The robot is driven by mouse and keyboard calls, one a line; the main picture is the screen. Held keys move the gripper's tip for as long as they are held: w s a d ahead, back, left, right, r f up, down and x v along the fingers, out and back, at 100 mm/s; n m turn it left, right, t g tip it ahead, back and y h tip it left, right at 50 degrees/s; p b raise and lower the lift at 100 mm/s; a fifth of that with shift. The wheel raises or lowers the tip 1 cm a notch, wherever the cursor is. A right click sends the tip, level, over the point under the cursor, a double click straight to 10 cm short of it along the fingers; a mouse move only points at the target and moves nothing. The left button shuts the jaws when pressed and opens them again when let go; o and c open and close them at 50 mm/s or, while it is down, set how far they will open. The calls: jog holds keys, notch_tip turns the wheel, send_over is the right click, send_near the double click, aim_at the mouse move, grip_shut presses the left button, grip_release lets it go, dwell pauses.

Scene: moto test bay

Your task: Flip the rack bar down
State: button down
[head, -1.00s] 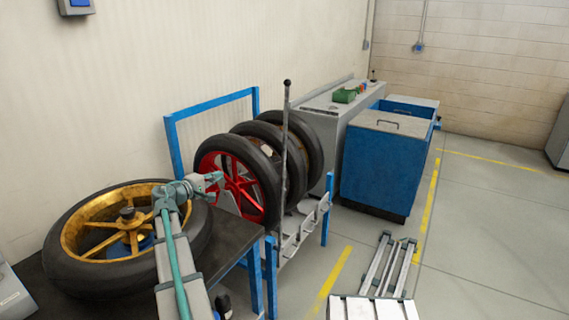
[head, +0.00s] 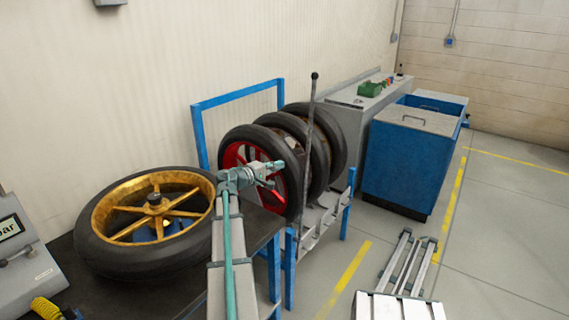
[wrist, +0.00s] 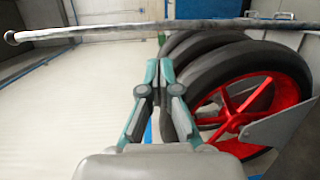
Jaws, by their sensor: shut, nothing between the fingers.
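The rack bar (head: 311,130) is a thin grey rod with a dark knob at its top. It stands nearly upright at the front of the wheel rack in the head view. In the wrist view the bar (wrist: 130,31) crosses the top of the picture sideways, its knob at the far left. My gripper (head: 281,165) is just left of the bar, below its knob, in front of the red-rimmed wheel. In the wrist view my gripper (wrist: 159,62) has its teal fingers together with nothing held. The fingertips look apart from the bar.
A gold-rimmed wheel (head: 100,240) lies on the dark bench at left. A blue cabinet (head: 405,165) stands behind right. Open floor (head: 480,240) is at right.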

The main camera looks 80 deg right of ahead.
jog(key=p, duration=0.4)
send_over(306, 169)
jog(key=w+v, duration=0.1)
jog(key=v, duration=0.3)
jog(key=f, duration=0.1)
jog(key=shift+p+x, duration=0.35)
jog(key=shift+x, duration=0.75)
jog(key=shift+a+f, duration=0.1)
jog(key=shift+f, duration=0.05)
